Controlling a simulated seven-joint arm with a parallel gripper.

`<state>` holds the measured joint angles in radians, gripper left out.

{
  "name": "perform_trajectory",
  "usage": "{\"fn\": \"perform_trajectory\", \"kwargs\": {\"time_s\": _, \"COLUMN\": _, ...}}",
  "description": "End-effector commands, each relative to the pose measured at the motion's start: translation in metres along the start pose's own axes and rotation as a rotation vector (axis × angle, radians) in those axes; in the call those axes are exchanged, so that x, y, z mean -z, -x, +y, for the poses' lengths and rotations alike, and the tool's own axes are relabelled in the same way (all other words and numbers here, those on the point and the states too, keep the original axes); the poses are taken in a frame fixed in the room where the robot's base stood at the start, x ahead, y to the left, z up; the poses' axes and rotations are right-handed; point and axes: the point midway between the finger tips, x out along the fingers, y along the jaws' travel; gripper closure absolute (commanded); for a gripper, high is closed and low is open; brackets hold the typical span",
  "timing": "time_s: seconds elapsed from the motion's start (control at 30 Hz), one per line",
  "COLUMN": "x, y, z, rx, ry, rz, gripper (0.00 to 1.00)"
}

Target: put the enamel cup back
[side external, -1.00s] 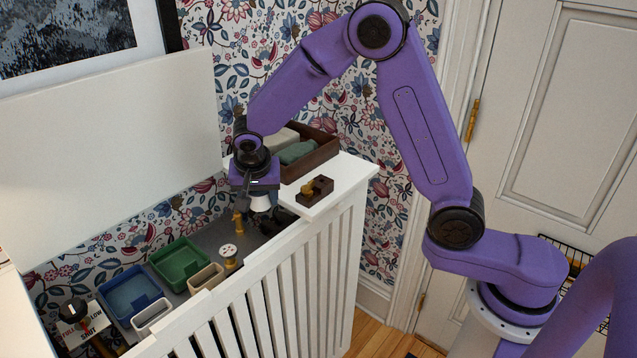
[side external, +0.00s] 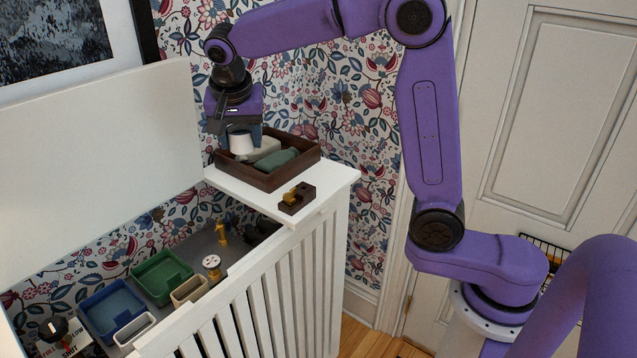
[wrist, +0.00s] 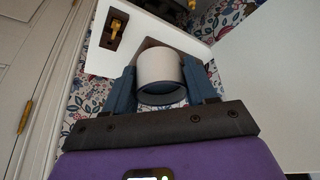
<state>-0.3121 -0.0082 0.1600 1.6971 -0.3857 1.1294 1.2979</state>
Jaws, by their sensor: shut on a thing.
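The white enamel cup (side external: 241,142) is in my gripper (side external: 240,134), held up in front of or above the brown wooden tray (side external: 262,180). In the wrist view the cup (wrist: 160,75) sits between the two blue fingers of my gripper (wrist: 161,82), which is shut on it. Its round dark-rimmed end faces the camera. The tray stands on the white shelf top and holds a pale block-like item and a green rolled cloth (side external: 277,159). I cannot tell whether the cup touches anything in the tray.
A dark wooden block with a brass piece (side external: 297,197) sits on the white shelf top (side external: 330,180). Below, in the open cabinet, are a green bin (side external: 162,275), a blue bin (side external: 112,309), smaller bins and brass fittings. A raised white lid (side external: 90,160) stands at left.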

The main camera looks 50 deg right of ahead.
Motion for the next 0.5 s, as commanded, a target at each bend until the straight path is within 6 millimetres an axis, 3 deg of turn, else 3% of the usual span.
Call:
{"fn": "perform_trajectory", "kwargs": {"time_s": 0.27, "x": 0.019, "y": -0.003, "z": 0.043, "rx": -0.05, "ry": -0.12, "rz": 0.002, "gripper": 0.76}}
{"fn": "perform_trajectory", "kwargs": {"time_s": 0.5, "x": 0.036, "y": -0.006, "z": 0.109, "rx": -0.125, "ry": -0.304, "rz": 0.005, "gripper": 0.76}}
